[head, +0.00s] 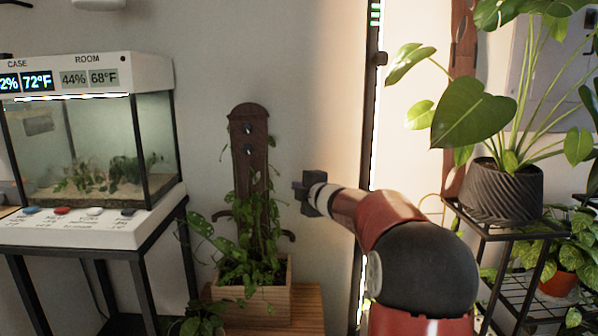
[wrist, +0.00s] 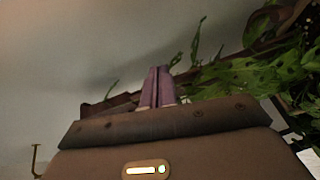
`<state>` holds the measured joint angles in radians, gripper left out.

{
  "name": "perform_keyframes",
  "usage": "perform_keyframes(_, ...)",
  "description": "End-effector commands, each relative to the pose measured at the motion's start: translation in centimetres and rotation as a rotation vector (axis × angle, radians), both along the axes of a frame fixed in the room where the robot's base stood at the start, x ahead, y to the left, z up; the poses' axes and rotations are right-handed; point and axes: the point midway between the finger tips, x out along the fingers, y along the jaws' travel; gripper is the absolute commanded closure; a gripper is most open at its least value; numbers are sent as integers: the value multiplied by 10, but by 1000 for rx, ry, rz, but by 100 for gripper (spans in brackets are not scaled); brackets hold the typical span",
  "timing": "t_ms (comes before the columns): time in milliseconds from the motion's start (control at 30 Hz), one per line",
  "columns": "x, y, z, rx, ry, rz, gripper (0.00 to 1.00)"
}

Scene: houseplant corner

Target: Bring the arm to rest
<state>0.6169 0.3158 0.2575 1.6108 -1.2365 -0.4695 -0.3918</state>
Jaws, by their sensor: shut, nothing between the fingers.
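My gripper (head: 299,190) is at the end of my red and black arm, near the middle of the head view. It points left, just right of the wooden plant post in the picture. In the wrist view the two purplish fingers of my gripper (wrist: 157,76) are together, with nothing between them. Whether the gripper touches the post or its leaves cannot be told. My arm hides part of the wall and floor at the lower right.
A brown post (head: 246,140) with hooks and a vine stands in a wooden planter (head: 262,299). A glass terrarium case (head: 153,150) is at the left. A ribbed dark pot (head: 503,192) with a large-leaved plant is on a black stand at the right.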

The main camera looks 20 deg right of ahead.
Motion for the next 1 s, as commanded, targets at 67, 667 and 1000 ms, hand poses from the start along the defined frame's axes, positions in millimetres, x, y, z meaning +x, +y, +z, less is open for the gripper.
perform_keyframes(67,0,0,15,-2,-1,0,100)
perform_keyframes(667,-49,34,48,177,41,-208,100)
perform_keyframes(1000,-230,90,-6,711,295,-652,100)
